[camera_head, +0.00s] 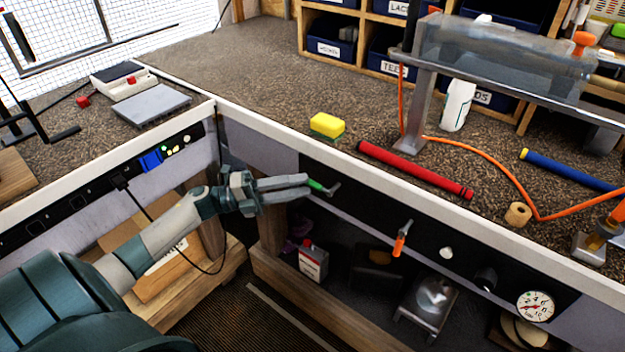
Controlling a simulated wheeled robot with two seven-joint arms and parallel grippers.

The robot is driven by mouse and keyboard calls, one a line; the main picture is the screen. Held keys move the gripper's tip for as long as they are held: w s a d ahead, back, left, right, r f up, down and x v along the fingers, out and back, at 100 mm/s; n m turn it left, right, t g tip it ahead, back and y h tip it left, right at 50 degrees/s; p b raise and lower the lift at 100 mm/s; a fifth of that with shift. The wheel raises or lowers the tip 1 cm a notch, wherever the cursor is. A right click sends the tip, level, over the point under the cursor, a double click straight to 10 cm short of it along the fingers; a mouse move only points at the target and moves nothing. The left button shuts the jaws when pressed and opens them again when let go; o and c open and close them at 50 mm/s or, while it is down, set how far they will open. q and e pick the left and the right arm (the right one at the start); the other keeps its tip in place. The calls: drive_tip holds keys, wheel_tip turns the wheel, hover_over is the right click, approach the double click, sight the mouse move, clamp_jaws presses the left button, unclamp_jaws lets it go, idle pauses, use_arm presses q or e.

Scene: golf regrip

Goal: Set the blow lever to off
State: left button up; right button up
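A lever with a green handle (317,186) sticks out from the dark panel under the bench's front edge. Its metal crank end (332,190) points right. My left gripper (311,186) reaches in from the left, with its fingertips right at the green handle. The two fingers lie close together, and I cannot tell whether they grip the handle. A second lever with an orange handle (400,245) hangs down, slightly tilted, further right on the panel. No label shows which one is the blow lever. My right gripper is not in view.
A white knob (446,253) and a round gauge (535,306) sit further right on the panel. On the bench lie a yellow sponge (327,125), a red grip (415,169) and an orange hose (490,158). A red-capped can (313,262) stands on the shelf below.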

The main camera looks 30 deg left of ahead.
sight(313, 181)
use_arm(q)
drive_tip(key=shift+p+x, duration=0.35)
drive_tip(key=shift+x, duration=1.75)
clamp_jaws()
